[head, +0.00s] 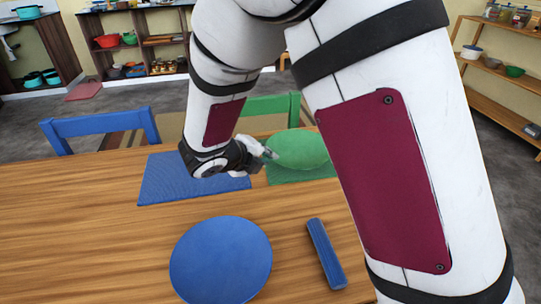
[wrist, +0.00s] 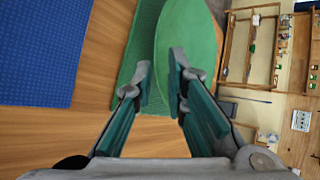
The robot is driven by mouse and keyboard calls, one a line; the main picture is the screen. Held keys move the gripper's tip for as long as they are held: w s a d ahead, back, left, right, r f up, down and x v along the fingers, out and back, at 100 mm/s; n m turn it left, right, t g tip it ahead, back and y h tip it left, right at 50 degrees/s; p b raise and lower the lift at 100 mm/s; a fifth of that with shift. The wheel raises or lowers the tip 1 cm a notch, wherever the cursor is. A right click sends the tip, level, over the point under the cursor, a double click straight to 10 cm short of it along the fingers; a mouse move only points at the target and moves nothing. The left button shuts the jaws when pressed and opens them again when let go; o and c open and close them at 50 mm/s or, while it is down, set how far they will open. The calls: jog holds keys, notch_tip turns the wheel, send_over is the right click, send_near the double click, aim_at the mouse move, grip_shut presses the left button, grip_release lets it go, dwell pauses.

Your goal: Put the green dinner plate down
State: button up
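The green dinner plate (head: 300,149) is over the green placemat (head: 297,174) at the table's far side, looking flat; whether it fully rests on the mat is hard to tell. My gripper (head: 268,152) is at the plate's left edge. In the wrist view, my gripper (wrist: 161,82) has its two fingers apart, with a gap between them. The plate (wrist: 186,30) shows behind and beside the right finger, its edge running into the gap. The green placemat (wrist: 138,50) shows behind the left finger. I see no finger clearly pressing on the plate.
A blue placemat (head: 190,180) lies left of the green one. A blue plate (head: 221,262) and a rolled blue cloth (head: 326,254) lie nearer on the wooden table (head: 80,235). Blue (head: 100,127) and green (head: 258,107) chairs stand at the far edge. The table's left is clear.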

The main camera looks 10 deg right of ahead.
jog(key=p+v, duration=0.2)
jog(key=v, duration=0.6)
jog(key=s+d+r+m+g, duration=0.3)
jog(key=s+d+r+m, duration=0.2)
jog(key=s+d+m, duration=0.4)
jog(key=s+d+r+m+g, duration=0.3)
jog(key=s+d+r+m, duration=0.3)
jog(key=m, duration=0.4)
jog(key=s+a+m+y, duration=0.1)
jog(key=s+m+y, duration=0.6)
jog(key=s+m, duration=1.1)
jog(key=m, duration=0.5)
jog(key=shift+s+a+g+y, duration=0.25)
jog(key=shift+s+g+y, duration=0.05)
jog(key=shift+s, duration=0.1)
jog(key=shift+f, duration=0.1)
notch_tip(320, 180, up, 18)
jog(key=t+p, duration=0.3)
jog(key=p, duration=1.3)
